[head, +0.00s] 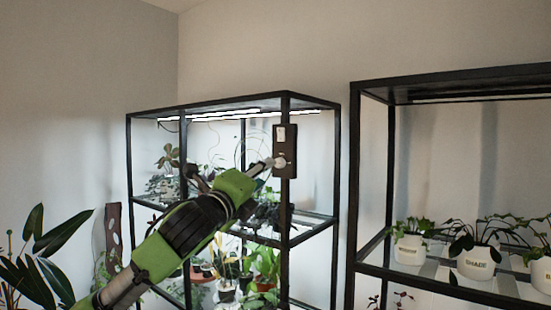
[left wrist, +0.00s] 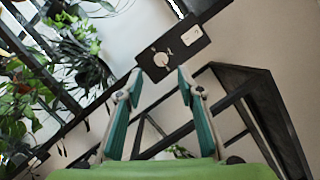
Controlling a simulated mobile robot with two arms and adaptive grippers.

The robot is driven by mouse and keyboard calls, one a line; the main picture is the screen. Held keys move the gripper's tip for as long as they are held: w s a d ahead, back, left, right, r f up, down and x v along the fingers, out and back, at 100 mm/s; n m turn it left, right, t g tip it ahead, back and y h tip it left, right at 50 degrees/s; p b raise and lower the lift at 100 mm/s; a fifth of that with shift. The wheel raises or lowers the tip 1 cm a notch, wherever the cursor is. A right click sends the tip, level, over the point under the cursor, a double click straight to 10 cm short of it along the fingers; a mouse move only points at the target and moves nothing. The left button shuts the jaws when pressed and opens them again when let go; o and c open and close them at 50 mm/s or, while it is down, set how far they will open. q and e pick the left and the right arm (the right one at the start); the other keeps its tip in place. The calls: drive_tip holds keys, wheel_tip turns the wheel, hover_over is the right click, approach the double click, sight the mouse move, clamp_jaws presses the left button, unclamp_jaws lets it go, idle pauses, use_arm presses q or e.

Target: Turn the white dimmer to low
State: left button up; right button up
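A black control box (head: 285,151) is fixed to the front post of the left shelf unit. It carries a white round dimmer knob (left wrist: 161,59) low on it and a white rectangular switch plate (head: 281,134) above. My left gripper (head: 270,166) reaches up to the lower part of the box, at the knob. In the left wrist view the two fingers (left wrist: 159,76) are spread apart, with the knob showing just beyond the gap between their tips. I cannot tell whether they touch it. The knob's marking is too small to read. My right gripper is not in view.
The left black-framed shelf (head: 337,160) holds several plants under a lit strip lamp (head: 225,115). A second shelf (head: 352,180) at right holds labelled white pots (head: 476,262). A broad-leaved plant (head: 40,265) stands at lower left. A gap lies between the shelves.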

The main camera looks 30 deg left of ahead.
sight(277, 164)
use_arm(q)
drive_tip(key=p+x, duration=0.2)
drive_tip(key=x, duration=0.4)
drive_tip(key=shift+w+d+r, duration=0.1)
drive_tip(key=shift+d+r, duration=0.05)
drive_tip(key=shift+w+p, duration=0.3)
drive_tip(key=shift+w, duration=0.25)
clamp_jaws()
